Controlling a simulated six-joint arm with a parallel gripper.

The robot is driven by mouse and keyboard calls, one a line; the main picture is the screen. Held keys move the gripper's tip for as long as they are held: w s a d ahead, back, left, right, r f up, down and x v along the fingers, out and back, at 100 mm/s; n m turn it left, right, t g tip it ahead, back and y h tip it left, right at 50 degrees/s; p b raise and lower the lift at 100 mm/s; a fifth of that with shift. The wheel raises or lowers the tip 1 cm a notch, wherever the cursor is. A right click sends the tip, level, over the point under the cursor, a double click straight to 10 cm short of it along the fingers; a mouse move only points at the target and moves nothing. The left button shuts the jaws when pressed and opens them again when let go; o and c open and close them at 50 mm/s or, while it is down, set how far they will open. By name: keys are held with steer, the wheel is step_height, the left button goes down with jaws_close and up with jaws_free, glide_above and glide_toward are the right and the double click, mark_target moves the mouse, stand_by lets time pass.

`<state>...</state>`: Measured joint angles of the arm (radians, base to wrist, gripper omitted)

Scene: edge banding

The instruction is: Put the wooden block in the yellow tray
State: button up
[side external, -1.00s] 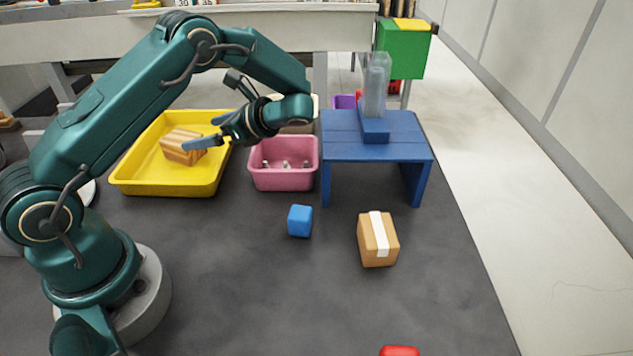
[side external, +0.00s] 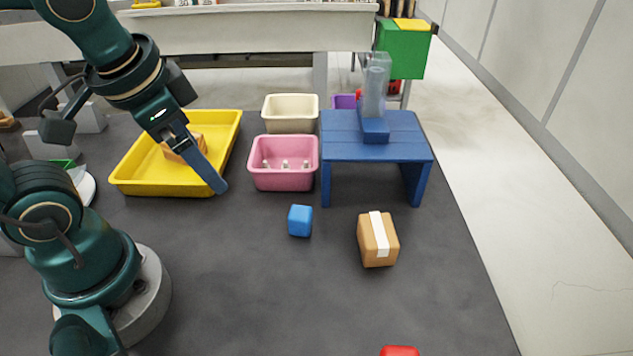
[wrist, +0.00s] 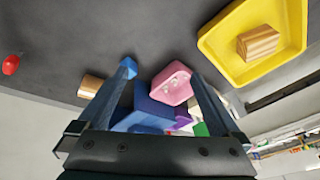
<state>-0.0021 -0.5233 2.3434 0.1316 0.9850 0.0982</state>
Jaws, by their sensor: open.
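The wooden block (side external: 199,143), striped light brown, lies inside the yellow tray (side external: 127,180), partly hidden behind my gripper in the side view. In the wrist view the whole block (wrist: 258,42) shows on the floor of the yellow tray (wrist: 216,45), apart from my fingers. My gripper (side external: 212,180) is in the air in front of the tray in the side view, fingers slanting down to the right. In the wrist view my gripper (wrist: 160,68) is open, with its two blue fingers spread and nothing held between them.
A pink bin (side external: 283,181) with small pale items and a cream bin (side external: 290,103) stand right of the tray. A blue cube (side external: 300,221), a taped cardboard box (side external: 367,243) and a red object (side external: 399,351) lie nearer. A blue stand (side external: 345,151) is at right. The front middle is clear.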

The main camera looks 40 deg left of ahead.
steer(key=shift+s+d+r+n+t+h, duration=0.1)
steer(key=shift+s+d+n+t+h, duration=0.2)
steer(key=shift+d+n+t, duration=0.25)
steer(key=shift+s+d+r+n+t+h, duration=0.1)
steer(key=shift+s+d+n+t+h, duration=0.25)
steer(key=shift+d, duration=0.35)
